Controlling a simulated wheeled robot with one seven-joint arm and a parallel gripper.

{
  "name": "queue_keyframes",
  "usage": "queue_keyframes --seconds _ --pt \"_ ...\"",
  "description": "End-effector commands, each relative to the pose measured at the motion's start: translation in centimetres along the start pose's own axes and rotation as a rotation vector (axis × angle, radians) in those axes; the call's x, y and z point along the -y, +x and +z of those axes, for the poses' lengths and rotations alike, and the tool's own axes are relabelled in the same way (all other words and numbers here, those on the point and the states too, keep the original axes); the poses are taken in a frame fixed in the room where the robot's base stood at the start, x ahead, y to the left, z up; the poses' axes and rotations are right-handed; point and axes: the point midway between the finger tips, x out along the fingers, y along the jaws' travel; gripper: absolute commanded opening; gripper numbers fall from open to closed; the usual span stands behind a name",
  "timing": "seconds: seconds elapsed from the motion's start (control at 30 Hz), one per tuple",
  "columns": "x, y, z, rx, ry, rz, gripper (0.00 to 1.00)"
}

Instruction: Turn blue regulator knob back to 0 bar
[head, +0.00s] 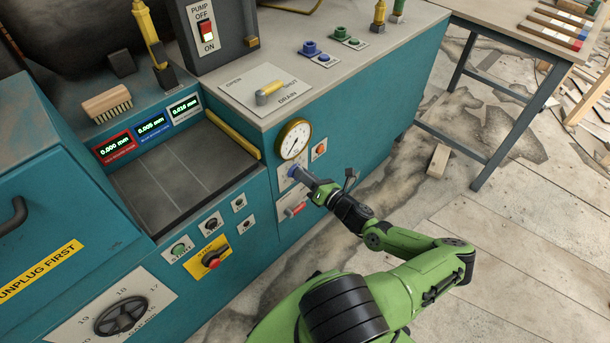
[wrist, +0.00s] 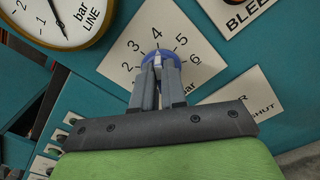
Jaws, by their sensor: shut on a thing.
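The blue regulator knob (wrist: 157,56) sits on a white dial plate (wrist: 122,56) on the teal machine front. The numbers 2 to 6 show around it in the wrist view; the lower part of the scale is hidden by my gripper (wrist: 156,70). My gripper is shut on the knob, one finger on each side.
A round line-pressure gauge (head: 293,139) is just above the knob; it also shows in the wrist view (wrist: 60,20). The bleed plate (head: 319,149) is to the right. A red-handled valve (head: 296,209) is below my gripper.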

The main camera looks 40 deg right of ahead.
Motion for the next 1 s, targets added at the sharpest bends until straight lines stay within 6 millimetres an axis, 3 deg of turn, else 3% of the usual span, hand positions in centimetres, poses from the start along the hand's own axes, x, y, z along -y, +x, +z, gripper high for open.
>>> queue_keyframes --seconds 1.0 --pt "-0.59 0.03 -0.42 -0.005 -0.890 0.001 0.00"
